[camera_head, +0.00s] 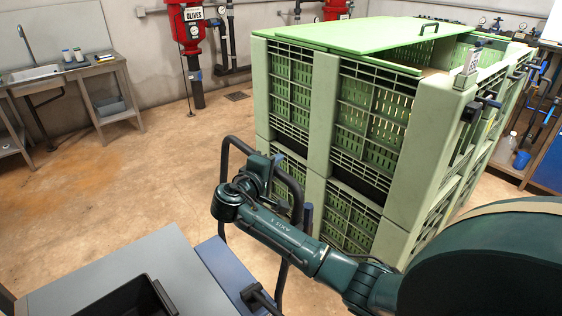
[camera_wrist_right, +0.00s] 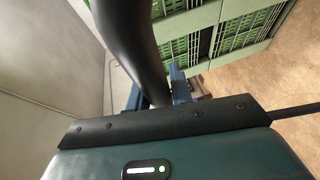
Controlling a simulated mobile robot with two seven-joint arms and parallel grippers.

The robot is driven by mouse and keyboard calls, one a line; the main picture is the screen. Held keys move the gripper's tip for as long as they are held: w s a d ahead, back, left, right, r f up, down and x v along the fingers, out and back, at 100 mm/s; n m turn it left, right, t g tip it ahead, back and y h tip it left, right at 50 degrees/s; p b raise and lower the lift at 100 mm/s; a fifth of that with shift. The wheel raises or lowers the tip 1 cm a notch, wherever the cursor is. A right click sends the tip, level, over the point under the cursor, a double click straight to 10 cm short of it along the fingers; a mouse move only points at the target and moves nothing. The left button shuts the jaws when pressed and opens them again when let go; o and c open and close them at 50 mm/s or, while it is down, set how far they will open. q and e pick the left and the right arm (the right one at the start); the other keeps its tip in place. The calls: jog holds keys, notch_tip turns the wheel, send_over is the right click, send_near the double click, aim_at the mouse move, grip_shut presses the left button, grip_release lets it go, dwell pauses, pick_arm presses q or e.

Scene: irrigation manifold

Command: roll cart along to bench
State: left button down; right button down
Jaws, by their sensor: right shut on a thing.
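The cart (camera_head: 110,268) is at the bottom left of the head view, with a grey top and a blue end panel. Its black tubular handle (camera_head: 297,205) rises at the right end, and in the wrist view it shows as a thick dark tube (camera_wrist_right: 135,45). My right gripper (camera_head: 262,172) is at the handle. In the wrist view its blue fingers (camera_wrist_right: 157,93) are shut around the tube. A metal bench with a sink (camera_head: 65,70) stands at the back left, apart from the cart. Another bench (camera_head: 548,150) with tools shows at the right edge. My left gripper is out of view.
A large green slatted crate stack (camera_head: 325,130) stands close beyond my right arm, with a lid (camera_head: 370,36) on top. A black bin (camera_head: 125,300) is on the cart. Red valves (camera_head: 190,25) stand by the back wall. The floor at left is clear.

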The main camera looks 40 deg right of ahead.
jog(key=shift+a+f, duration=0.2)
jog(key=shift+a, duration=0.1)
jog(key=c, duration=1.6)
grip_release()
jog(key=shift+o, duration=0.7)
jog(key=shift+a+r, duration=0.1)
jog(key=shift+o, duration=0.7)
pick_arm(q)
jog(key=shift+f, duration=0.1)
pick_arm(e)
jog(key=shift+o, duration=0.3)
pick_arm(q)
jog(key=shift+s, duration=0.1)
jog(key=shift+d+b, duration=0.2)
jog(key=shift+b, duration=0.35)
pick_arm(e)
jog(key=v, duration=1.3)
